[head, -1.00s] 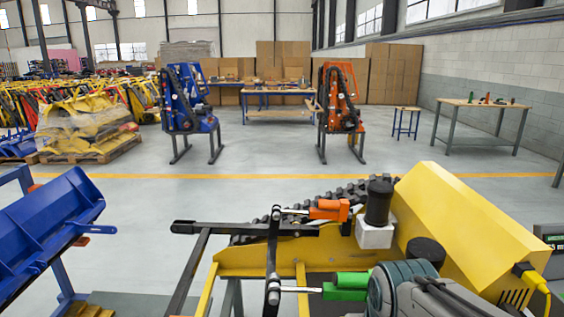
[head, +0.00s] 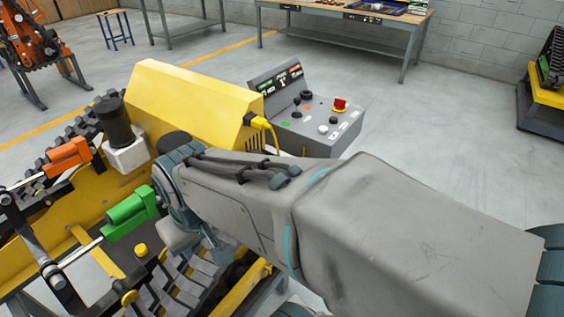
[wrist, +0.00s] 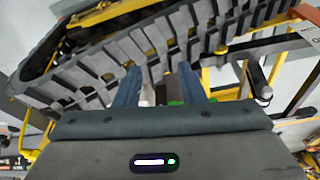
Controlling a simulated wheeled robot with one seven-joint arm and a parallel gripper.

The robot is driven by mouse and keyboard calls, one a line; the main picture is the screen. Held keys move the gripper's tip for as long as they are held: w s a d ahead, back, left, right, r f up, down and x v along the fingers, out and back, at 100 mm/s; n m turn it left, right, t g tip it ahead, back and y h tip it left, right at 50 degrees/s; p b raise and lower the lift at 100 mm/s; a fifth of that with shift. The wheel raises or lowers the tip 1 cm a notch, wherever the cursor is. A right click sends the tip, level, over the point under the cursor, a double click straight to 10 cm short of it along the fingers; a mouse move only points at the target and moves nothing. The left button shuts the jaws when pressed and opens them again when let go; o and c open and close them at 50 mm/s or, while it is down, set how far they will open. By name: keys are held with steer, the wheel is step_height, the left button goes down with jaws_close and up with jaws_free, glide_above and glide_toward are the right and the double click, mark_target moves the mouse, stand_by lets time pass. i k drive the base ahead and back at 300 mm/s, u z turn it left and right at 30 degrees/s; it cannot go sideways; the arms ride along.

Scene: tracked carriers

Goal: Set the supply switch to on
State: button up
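A grey control console (head: 345,137) with a sloped display and a flat top panel stands beyond my arm in the head view. The labels are too small to read, so I cannot tell which control is the supply switch. My gripper (wrist: 159,80) shows in the wrist view with its two fingers apart and nothing clearly held. It points at the tracked carrier, away from the console. My arm hides most of it in the head view.
The yellow tracked carrier (head: 195,95) stands close on the left, with orange (head: 68,152) and green (head: 128,212) cylinders and a black track (wrist: 110,55). A yellow cable plug (head: 258,122) sits beside the console. A workbench (head: 345,17) stands behind. Floor right of the console is clear.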

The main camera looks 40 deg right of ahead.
mark_target(340, 103)
steer(key=z, duration=1.5)
steer(key=k, duration=0.65)
steer(key=z, duration=0.75)
steer(key=i, duration=1.6)
steer(key=u, duration=0.8)
